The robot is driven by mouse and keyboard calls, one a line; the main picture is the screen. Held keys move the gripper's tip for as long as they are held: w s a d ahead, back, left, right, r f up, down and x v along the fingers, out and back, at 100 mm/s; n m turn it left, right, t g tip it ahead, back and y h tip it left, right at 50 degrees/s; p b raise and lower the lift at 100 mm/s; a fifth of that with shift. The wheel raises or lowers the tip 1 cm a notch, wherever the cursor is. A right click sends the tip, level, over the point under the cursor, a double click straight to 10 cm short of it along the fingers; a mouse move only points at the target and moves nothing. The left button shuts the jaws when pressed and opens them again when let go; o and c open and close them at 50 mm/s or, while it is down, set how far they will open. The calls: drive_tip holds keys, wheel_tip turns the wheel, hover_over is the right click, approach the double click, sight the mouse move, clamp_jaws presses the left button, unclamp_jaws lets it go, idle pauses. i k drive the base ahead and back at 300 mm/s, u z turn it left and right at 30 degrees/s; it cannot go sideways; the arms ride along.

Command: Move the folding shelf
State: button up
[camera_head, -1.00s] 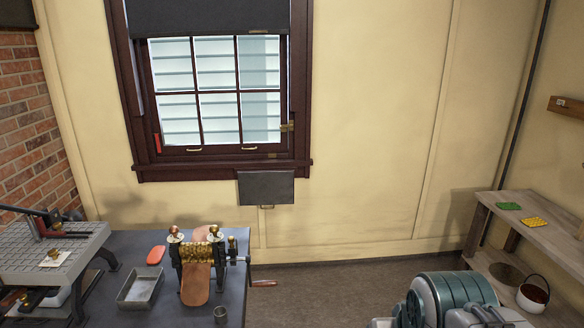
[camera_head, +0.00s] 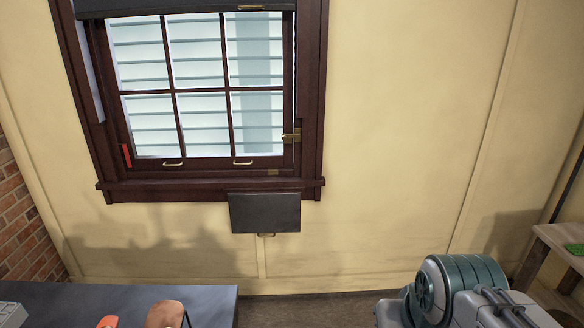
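The folding shelf (camera_head: 265,212) is a dark grey flat panel on the wall, just under the right part of the window sill. Its broad face is toward me, so it seems to hang down. A small brass-coloured fitting (camera_head: 267,235) shows at its lower edge. What holds it to the wall is hidden. A grey and green part of my arm is at the lower right, apart from the shelf in the picture. My gripper is not in view.
The dark-framed window (camera_head: 312,100) is above the shelf. A grey worktable (camera_head: 215,296) fills the lower left, with an orange item (camera_head: 107,322) and a brown piece (camera_head: 165,314) at the bottom edge. A wooden bench (camera_head: 556,236) stands right. Bare wall surrounds the shelf's right side.

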sight(269, 212)
drive_tip(key=i, duration=2.45)
drive_tip(key=z, duration=2.75)
drive_tip(key=k, duration=0.45)
drive_tip(key=u, duration=2.5)
